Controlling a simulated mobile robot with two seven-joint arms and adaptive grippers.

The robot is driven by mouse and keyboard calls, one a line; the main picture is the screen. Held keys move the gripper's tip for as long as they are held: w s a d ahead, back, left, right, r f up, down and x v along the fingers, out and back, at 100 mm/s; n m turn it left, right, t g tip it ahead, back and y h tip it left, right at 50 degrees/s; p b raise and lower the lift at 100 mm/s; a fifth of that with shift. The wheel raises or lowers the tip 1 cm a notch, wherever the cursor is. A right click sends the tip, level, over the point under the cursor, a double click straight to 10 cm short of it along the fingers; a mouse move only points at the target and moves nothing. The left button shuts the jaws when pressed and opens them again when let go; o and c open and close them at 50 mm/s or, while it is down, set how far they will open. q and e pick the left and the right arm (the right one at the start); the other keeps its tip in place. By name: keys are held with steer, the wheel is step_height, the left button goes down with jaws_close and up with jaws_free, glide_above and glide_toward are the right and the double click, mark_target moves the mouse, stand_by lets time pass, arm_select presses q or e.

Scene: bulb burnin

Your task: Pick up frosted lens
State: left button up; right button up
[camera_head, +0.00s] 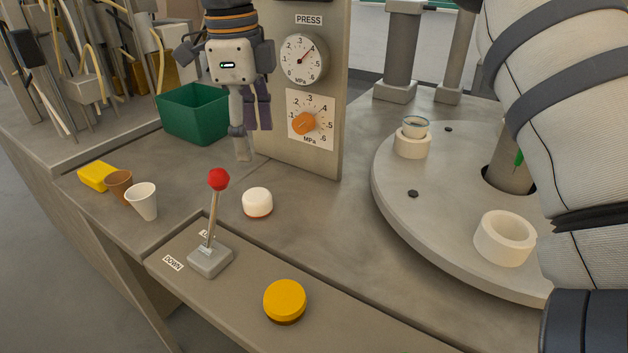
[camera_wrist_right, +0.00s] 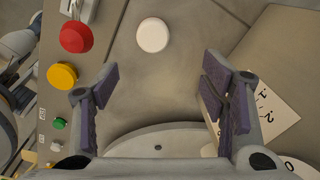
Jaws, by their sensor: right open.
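The frosted lens, as I take it, is a small white round cap (camera_head: 257,203) with a brownish lower edge. It sits on the bench between the red-knobbed lever and the press panel. It also shows in the right wrist view as a white disc (camera_wrist_right: 153,35), top centre, beyond my fingertips. My right gripper (camera_head: 250,130) hangs beside the press panel, above and behind the lens in the head view. In the wrist view its purple-padded fingers (camera_wrist_right: 161,76) are spread, with nothing between them. My left gripper is out of view.
The lever's red knob (camera_head: 219,180) and a yellow button (camera_head: 284,300) stand in front. The press panel (camera_head: 328,100) rises behind. A green bin (camera_head: 194,113), two cups (camera_head: 142,201) and a yellow block (camera_head: 96,177) are left. A round table (camera_head: 440,205) carries white rings at right.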

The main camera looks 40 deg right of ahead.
mark_target(255, 195)
steer(key=shift+y, duration=0.3)
steer(key=f, duration=1.1)
steer(key=shift+a+f, duration=0.3)
steer(key=shift+a, duration=0.1)
steer(key=c, duration=0.8)
